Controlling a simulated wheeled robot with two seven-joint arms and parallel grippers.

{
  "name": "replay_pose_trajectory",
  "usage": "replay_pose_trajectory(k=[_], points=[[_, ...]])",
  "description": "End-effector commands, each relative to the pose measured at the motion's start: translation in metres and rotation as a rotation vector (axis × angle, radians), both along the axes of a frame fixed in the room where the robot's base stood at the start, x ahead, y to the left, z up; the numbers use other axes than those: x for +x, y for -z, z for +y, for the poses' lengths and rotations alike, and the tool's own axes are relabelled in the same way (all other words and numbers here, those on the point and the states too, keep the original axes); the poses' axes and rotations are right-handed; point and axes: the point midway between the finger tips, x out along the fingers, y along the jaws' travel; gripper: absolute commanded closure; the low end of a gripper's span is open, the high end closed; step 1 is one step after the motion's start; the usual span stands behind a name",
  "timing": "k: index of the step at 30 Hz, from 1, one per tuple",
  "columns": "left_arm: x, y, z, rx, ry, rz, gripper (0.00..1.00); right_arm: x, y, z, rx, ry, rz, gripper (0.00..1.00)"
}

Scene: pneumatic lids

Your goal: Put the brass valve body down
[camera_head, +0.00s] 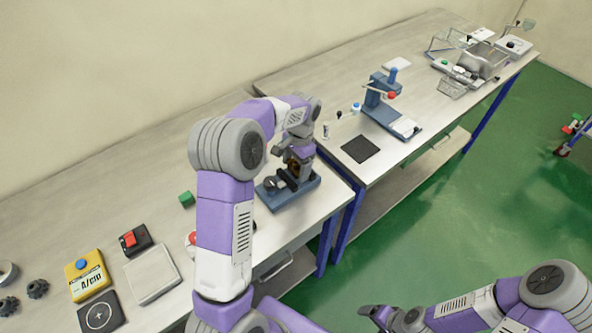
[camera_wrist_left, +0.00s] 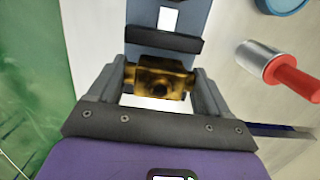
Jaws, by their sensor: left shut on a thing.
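The brass valve body (camera_wrist_left: 158,82) sits between the two grey fingers of my left gripper (camera_wrist_left: 160,92) in the left wrist view, and the gripper is shut on it. In the head view my left gripper (camera_head: 293,172) points down over a blue fixture base (camera_head: 312,187) at the near table's right end. Only a small brown patch of the valve body shows there, mostly hidden by the gripper. In the wrist view the blue-grey fixture (camera_wrist_left: 183,62) with a dark bar lies just beyond the valve body; I cannot tell whether they touch. My right gripper (camera_head: 383,316) is low over the green floor.
A silver cylinder with a red handle (camera_wrist_left: 290,77) lies right of the fixture in the wrist view. A green cube (camera_head: 187,199) and a yellow box (camera_head: 88,277) are on the near table. A dark mat (camera_head: 361,149) and a blue press (camera_head: 380,90) are on the far table.

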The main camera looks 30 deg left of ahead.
Motion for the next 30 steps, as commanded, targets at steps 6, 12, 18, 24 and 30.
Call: replay_pose_trajectory(k=[6, 12, 18, 24, 30], points=[[0.000, 0.024, 0.000, 0.001, -0.001, -0.001, 0.70, 0.000, 0.004, 0.000, 0.000, 0.000, -0.001, 0.17], [0.000, 0.023, 0.000, 0.000, -0.001, -0.002, 0.70, 0.000, 0.004, 0.000, 0.000, 0.000, -0.001, 0.17], [0.000, 0.027, 0.000, 0.000, -0.001, 0.000, 0.18, 0.000, 0.005, 0.000, 0.000, 0.000, -0.001, 0.17], [0.000, 0.027, 0.000, 0.000, -0.001, 0.000, 0.00, 0.000, 0.005, 0.000, 0.000, 0.000, -0.001, 0.17], [0.000, 0.024, 0.000, 0.000, -0.001, -0.001, 0.00, 0.000, 0.004, 0.000, 0.000, 0.000, -0.001, 0.17]])
